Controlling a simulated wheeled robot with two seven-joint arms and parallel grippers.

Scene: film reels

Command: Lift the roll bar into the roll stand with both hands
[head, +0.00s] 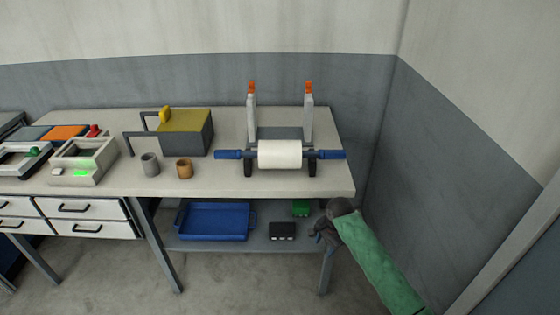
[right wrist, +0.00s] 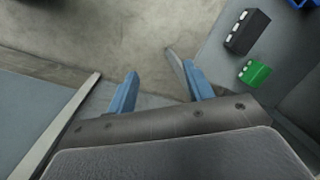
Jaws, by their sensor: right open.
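The roll bar (head: 280,154) has a white roll in its middle and a blue handle at each end. It lies level across two low dark supports on the table, in front of the roll stand (head: 308,118). The stand has two grey uprights with orange tips. My right gripper (head: 316,236) is below the table's right front corner, well apart from the bar. In the right wrist view its two blue fingers (right wrist: 160,88) are spread with nothing between them. My left gripper is not in the head view.
A grey box with a yellow-olive top (head: 187,132), a grey cup (head: 150,164) and a brown cup (head: 184,169) stand left of the bar. A blue tray (head: 214,222), a black box (head: 282,231) and a green block (head: 300,208) are on the lower shelf. A wall bounds the right.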

